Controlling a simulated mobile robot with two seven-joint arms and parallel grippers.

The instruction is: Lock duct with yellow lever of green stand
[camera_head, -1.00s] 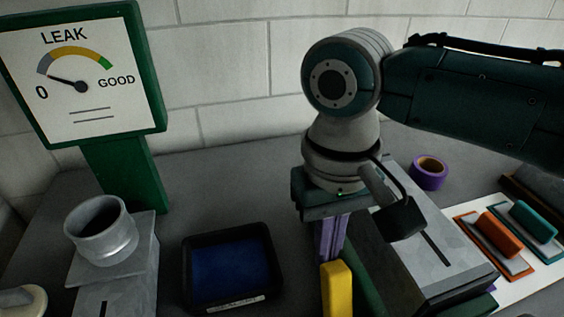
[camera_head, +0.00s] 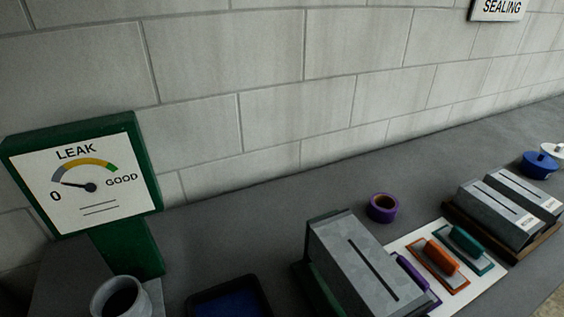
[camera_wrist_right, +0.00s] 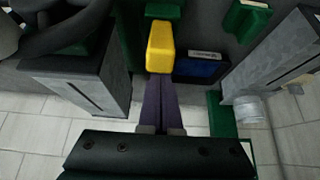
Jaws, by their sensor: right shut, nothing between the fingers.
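The grey slotted duct (camera_head: 365,262) lies on the green stand (camera_head: 306,286), whose green edge shows at the duct's left in the head view. In the right wrist view the duct (camera_wrist_right: 85,88) is at the left with green stand parts around it. The yellow lever (camera_wrist_right: 160,47) stands in the upper middle, just beyond my right fingertips. My right gripper (camera_wrist_right: 162,82) is shut and empty, its purple fingers pointing at the lever; I cannot tell whether they touch it. The lever and right gripper are outside the head view. My left gripper is in no view.
A green leak gauge (camera_head: 85,185) stands at the left, its needle near 0. A metal collar (camera_head: 120,297) and a dark blue-lined tray (camera_head: 228,299) are at the bottom. Purple tape (camera_head: 382,207), trowels (camera_head: 433,257) and more slotted ducts (camera_head: 500,213) lie right.

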